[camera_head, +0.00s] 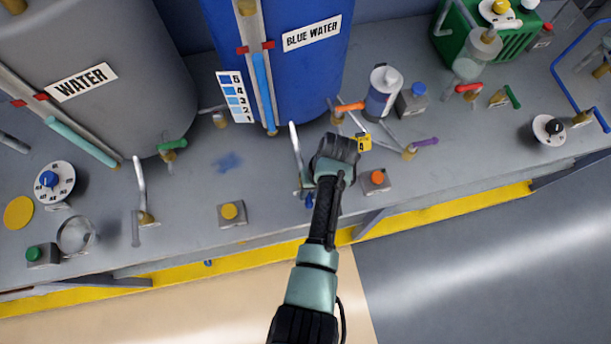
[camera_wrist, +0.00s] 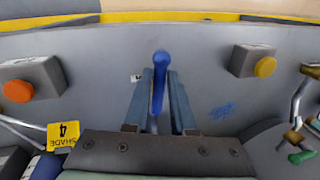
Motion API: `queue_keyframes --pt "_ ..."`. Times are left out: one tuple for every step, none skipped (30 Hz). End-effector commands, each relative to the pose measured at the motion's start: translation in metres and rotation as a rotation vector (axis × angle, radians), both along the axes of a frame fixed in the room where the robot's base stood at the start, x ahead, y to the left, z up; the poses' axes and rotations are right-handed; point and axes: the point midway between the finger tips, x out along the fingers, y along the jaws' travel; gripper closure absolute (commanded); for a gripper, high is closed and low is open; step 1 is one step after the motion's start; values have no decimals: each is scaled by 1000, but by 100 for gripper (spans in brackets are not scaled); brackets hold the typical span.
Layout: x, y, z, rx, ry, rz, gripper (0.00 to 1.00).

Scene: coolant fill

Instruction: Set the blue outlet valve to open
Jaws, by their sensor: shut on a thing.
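The blue outlet valve's handle (camera_wrist: 159,75) stands out toward the table's front edge in the wrist view. My gripper (camera_wrist: 158,88) is shut on it, with one finger on each side. In the head view, a small blue part of the valve (camera_head: 309,201) shows below my gripper (camera_head: 304,190), near the front edge below the blue water tank (camera_head: 300,75). My wrist hides much of that spot. The valve's base is hidden behind my fingers in the wrist view.
An orange button (camera_head: 376,178) is right of my gripper, and a yellow button (camera_head: 230,211) is left. A yellow tag marked 4 (camera_head: 364,142) is close to my wrist. Orange-handled (camera_head: 350,106) and purple-handled (camera_head: 426,141) valves stand to the right. A blue stain (camera_head: 229,162) marks the tabletop.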

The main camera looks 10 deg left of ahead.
Motion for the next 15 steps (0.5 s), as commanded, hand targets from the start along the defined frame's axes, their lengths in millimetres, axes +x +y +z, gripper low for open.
queue_keyframes --pt "1 -1 0 -1 -1 21 100" --pt "1 -2 0 -1 -1 35 100" --pt "2 -2 0 -1 -1 50 100" --pt "2 -3 0 -1 -1 61 100" --pt "3 -3 0 0 -2 69 100" --pt "3 -4 0 0 -2 79 100" --pt "3 -4 0 0 -2 86 100" --pt "3 -4 0 0 -2 92 100" --pt "4 -4 0 0 -2 98 100" --pt "4 -5 0 0 -2 102 100" --pt "4 -5 0 0 -3 105 100" --pt "4 -5 0 -1 -3 108 100" --pt "4 -5 0 -1 -3 110 100" --pt "4 -5 0 -1 -3 112 100" --pt "4 -5 0 -1 -3 113 100"
